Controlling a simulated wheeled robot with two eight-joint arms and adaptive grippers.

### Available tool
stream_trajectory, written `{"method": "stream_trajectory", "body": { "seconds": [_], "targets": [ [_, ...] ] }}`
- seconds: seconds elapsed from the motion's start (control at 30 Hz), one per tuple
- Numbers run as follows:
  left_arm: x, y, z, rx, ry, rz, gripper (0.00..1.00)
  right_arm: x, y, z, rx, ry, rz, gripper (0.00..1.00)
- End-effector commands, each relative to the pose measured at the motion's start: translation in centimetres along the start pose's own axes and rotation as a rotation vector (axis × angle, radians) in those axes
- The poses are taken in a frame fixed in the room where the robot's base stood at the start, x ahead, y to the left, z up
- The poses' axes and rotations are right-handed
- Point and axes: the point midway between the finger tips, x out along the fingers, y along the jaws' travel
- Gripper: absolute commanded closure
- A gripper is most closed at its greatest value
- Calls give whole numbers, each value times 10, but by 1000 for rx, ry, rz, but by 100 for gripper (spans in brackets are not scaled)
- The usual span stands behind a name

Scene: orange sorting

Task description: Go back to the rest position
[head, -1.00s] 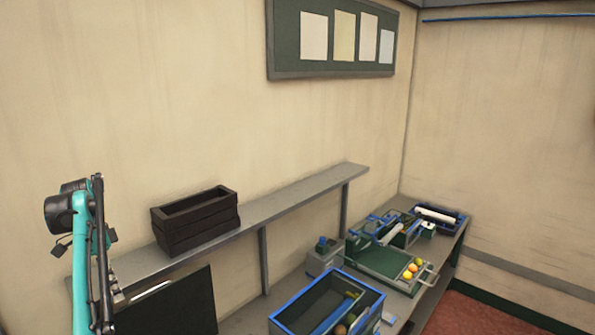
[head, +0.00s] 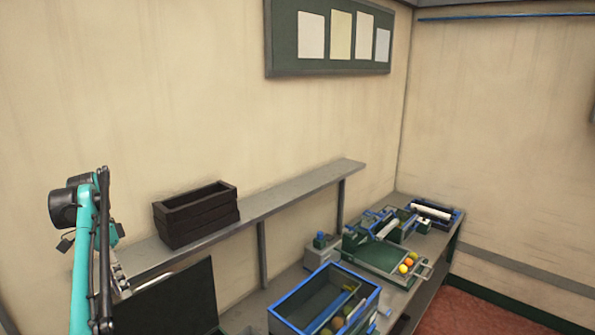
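My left arm rises at the left edge of the head view, teal with dark parts. Its gripper (head: 68,240) seems to show only as small dark pieces beside the arm, and whether its fingers are apart or together cannot be made out. It is well to the left of the bench and touches none of the fruit. My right gripper is outside the view. Orange and yellow fruit (head: 406,266) lie on the green tray of the sorting machine (head: 385,258). A blue-rimmed bin (head: 290,304) in front holds a few dull round fruits (head: 338,321).
A dark wooden crate (head: 196,215) stands on the grey wall shelf (head: 290,200). A black screen-like panel (head: 170,303) is below it, near my arm. Another blue-edged tray (head: 455,222) with a white roller lies at the bench's far end. Red floor (head: 500,305) is clear at right.

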Motion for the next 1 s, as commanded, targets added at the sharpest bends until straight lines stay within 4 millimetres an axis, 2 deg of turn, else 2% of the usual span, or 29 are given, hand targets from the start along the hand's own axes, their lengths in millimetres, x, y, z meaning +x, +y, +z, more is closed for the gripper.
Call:
{"method": "stream_trajectory", "body": {
  "seconds": [0.27, 0.53, 0.77, 1.0],
  "targets": [
    [-4, 29, -22, -66, 17, -95, 68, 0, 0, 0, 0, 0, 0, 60],
    [8, 84, -45, -180, 84, -252, 68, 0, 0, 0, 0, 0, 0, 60],
    [39, 136, -53, -274, 185, -373, 68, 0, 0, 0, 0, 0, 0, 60],
    [89, 186, -47, -360, 322, -471, 68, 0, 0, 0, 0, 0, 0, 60]
  ]
}}
